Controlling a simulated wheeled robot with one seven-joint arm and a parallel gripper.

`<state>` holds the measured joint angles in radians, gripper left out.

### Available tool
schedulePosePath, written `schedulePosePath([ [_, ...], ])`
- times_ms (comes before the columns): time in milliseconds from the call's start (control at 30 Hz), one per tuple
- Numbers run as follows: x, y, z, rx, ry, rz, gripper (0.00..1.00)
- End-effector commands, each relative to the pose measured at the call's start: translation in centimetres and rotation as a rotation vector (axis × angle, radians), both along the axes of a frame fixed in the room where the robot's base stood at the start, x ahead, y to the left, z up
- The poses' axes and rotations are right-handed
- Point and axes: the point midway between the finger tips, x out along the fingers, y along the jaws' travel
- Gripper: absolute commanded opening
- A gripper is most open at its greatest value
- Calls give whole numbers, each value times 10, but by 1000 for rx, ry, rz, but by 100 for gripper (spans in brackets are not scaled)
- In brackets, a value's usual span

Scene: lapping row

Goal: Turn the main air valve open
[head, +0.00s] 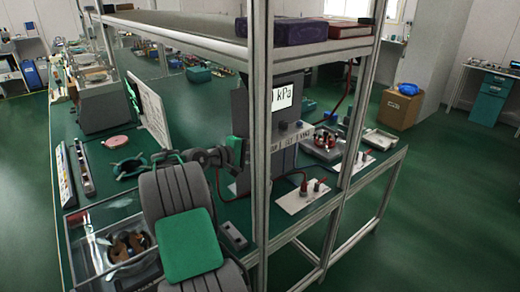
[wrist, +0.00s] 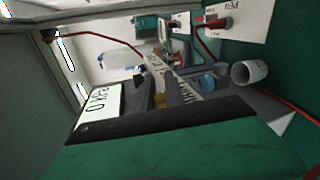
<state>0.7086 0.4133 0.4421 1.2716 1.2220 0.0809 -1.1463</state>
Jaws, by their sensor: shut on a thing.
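The grey air panel (head: 297,158) stands on the green bench behind a metal frame post, with a lit display (head: 283,97) reading kPa. A white label strip (head: 290,137) runs across it below the display. My gripper (head: 236,150) reaches the panel's left side, largely hidden by the post. In the wrist view the display (wrist: 101,101) and part of the label strip lie just past my gripper (wrist: 178,90). My gripper is shut on what seems to be the main air valve's handle, with a small yellow part (wrist: 159,100) close by. The handle's angle cannot be made out.
Metal posts and an upper shelf (head: 190,24) with boxes frame the panel closely. White plates with red connectors (head: 305,196) and a red hose lie to the right. In the wrist view a white cup (wrist: 250,72) is near the panel. Open green floor lies right.

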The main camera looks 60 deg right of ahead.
Motion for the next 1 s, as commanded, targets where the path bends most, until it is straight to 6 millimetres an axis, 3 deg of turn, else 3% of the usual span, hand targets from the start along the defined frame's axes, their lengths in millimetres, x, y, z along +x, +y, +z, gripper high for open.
schedulePosePath([
  [300, 4, 9, 1, 3, 3, -172, 0],
  [667, 4, 11, -2, 3, 1, -192, 0],
  [700, 4, 11, -2, 3, 2, -192, 16],
  [933, 4, 11, -1, 1, 0, -191, 35],
  [1000, 4, 11, -1, 0, 0, -191, 35],
])
